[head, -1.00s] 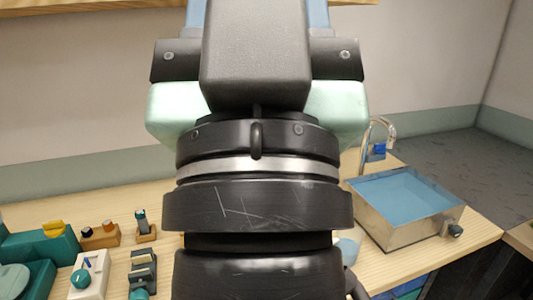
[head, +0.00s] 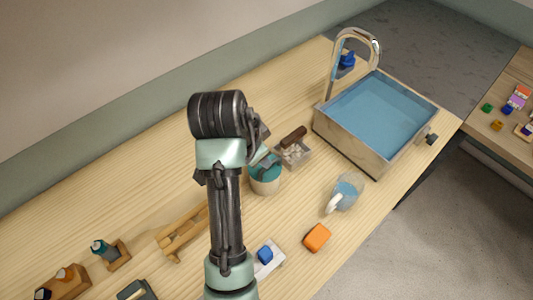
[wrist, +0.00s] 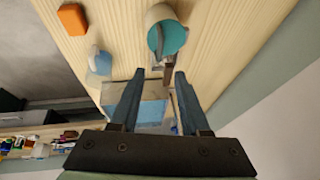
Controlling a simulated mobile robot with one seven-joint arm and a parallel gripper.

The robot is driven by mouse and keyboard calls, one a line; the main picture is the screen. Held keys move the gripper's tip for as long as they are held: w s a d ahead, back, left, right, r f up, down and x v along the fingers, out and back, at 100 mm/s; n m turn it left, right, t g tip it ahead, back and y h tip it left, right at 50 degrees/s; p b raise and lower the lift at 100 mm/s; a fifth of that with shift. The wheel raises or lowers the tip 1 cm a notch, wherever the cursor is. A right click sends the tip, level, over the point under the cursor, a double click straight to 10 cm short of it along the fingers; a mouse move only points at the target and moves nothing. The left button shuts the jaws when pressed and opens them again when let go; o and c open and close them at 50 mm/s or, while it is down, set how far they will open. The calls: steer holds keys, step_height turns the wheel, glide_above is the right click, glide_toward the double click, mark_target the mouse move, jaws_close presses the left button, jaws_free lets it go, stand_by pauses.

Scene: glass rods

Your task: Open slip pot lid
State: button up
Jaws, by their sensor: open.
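The pale pot with a round teal top (head: 265,178), which I take to be the slip pot and its lid, stands upright on the wooden bench in the head view, right of my arm. My gripper (head: 264,163) is over or beside its top there and partly hides it. In the wrist view the pot's teal top (wrist: 172,36) lies just beyond the fingertips. My gripper (wrist: 159,75) is open there, with no pot or lid between the fingers. I cannot tell whether a finger touches the lid.
A small tray with pale bits (head: 294,154) and a brown handle sits close behind the pot. A glass jug (head: 344,192), an orange block (head: 317,237), a wooden rack (head: 183,232) and a water-filled sink (head: 345,147) stand around it. Bare bench lies at the upper left.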

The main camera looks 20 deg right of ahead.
steer(key=p+x, duration=0.1)
steer(key=x, duration=1.1)
steer(key=shift+f, duration=0.1)
jaws_close()
stand_by(1.0)
